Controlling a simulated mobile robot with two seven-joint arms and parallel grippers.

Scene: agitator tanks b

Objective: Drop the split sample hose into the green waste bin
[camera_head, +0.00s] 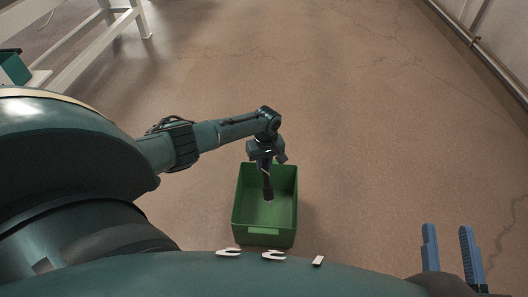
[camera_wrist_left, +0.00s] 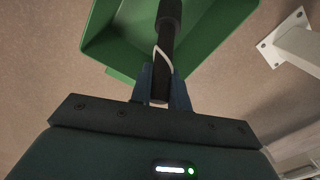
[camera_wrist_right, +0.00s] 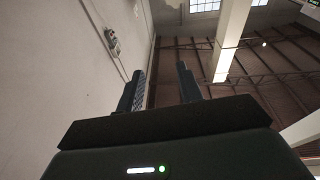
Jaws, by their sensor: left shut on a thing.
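The green waste bin (camera_head: 265,238) stands on the floor in front of me, with its open top facing up. My left gripper (camera_head: 264,165) is at the bin's far edge, over the opening. It is shut on the dark sample hose (camera_head: 268,188), which points down over the bin's inside. In the left wrist view the hose (camera_wrist_left: 168,30) sits between the blue fingers (camera_wrist_left: 160,88), with a thin white loop beside it and the green bin (camera_wrist_left: 215,30) behind. I cannot make out the split. My right gripper (camera_head: 452,250) is open and empty at the lower right, apart from the bin.
A white frame (camera_head: 85,55) stands at the upper left, with a teal container (camera_head: 14,67) near it. A pipe and wall (camera_head: 485,45) run along the right. The floor (camera_head: 360,140) around the bin is clear.

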